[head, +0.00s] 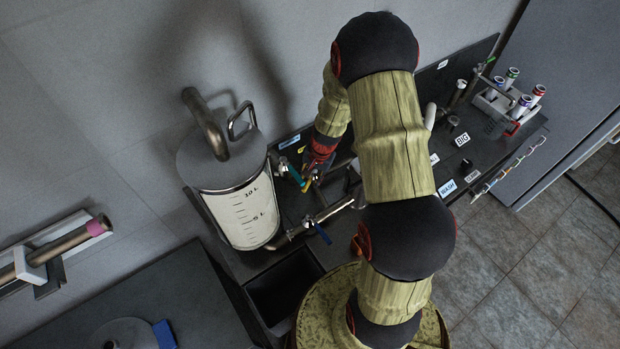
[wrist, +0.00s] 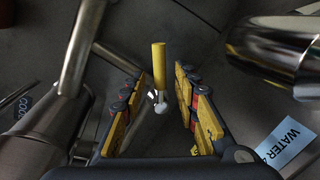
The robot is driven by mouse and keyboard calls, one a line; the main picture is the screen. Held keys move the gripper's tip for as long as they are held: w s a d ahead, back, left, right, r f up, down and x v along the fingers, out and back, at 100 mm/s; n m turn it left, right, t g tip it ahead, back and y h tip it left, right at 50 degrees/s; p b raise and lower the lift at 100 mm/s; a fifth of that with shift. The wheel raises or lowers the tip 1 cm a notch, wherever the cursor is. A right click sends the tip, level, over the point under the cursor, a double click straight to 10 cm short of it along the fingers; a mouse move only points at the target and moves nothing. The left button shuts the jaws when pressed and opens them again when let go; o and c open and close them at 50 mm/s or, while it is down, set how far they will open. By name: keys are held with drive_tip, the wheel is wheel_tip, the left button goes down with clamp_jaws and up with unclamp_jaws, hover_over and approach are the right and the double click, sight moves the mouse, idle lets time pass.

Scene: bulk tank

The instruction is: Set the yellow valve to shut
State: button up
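The yellow valve's handle (wrist: 159,65) is a short yellow bar ending at a small pale metal hub (wrist: 161,107) in the wrist view. It points up the picture, away from my palm. My gripper (wrist: 158,83) is open, with one finger on each side of the handle and a visible gap to both. In the head view my gripper (head: 313,172) is low among the pipes beside the tank, and my arm hides much around it. I cannot make out the yellow handle clearly there.
A white-fronted tank (head: 245,208) with a level scale stands left of my gripper. A teal lever (head: 295,174) and a blue lever (head: 322,233) are close by. Metal pipes flank my fingers, with a "WATER" label (wrist: 287,140) at right. A bottle rack (head: 505,100) stands at the far right.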

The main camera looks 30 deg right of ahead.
drive_tip(key=c, duration=0.3)
drive_tip(key=c, duration=0.4)
clamp_jaws()
